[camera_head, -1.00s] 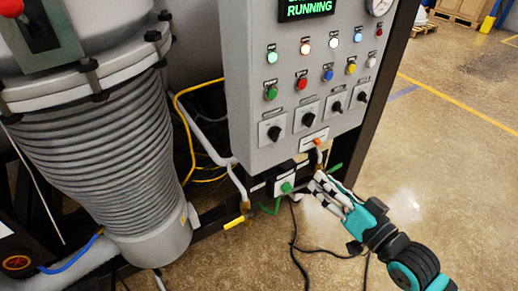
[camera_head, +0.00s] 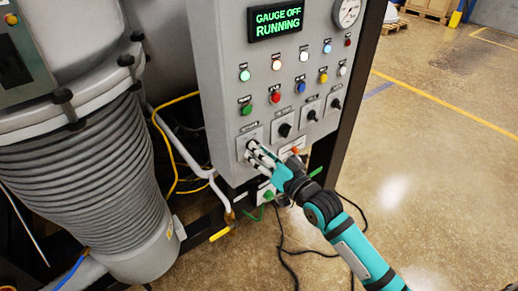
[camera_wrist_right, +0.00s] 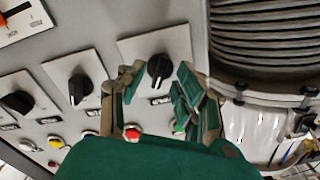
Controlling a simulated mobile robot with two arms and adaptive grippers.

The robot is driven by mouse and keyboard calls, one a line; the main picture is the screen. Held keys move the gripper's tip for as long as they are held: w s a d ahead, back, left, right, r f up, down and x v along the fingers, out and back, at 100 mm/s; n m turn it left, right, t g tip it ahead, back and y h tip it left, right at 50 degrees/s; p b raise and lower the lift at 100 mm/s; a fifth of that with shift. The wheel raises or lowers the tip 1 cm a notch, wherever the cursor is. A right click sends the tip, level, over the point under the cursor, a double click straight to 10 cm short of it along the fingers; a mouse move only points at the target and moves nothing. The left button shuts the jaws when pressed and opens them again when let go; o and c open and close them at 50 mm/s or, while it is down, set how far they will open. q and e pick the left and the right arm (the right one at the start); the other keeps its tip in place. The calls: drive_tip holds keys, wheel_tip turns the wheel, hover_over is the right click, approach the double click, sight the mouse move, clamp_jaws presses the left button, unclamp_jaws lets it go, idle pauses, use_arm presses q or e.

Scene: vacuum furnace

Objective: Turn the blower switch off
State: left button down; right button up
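My right gripper (camera_head: 254,152) is at the leftmost rotary switch (camera_head: 244,140) in the row of black switches on the grey control panel. In the right wrist view the gripper (camera_wrist_right: 157,82) is open, with one finger on each side of that switch's black knob (camera_wrist_right: 159,68). Gaps show between the fingers and the knob. The gripper partly hides this switch in the head view. The switch labels are too small to read, so I cannot tell which is the blower switch. My left gripper is not in view.
More black rotary switches (camera_head: 285,130) sit to the right, beneath coloured buttons and lamps. The display (camera_head: 276,20) reads "GAUGE OFF RUNNING". A green-handled valve (camera_head: 268,195) is below the panel. A ribbed vessel (camera_head: 85,185) stands at left.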

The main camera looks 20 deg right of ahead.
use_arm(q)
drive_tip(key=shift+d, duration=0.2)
use_arm(e)
drive_tip(key=shift+w+a, duration=0.1)
drive_tip(key=shift+w, duration=0.25)
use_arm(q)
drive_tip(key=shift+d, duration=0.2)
use_arm(e)
drive_tip(key=shift+c, duration=0.3)
clamp_jaws()
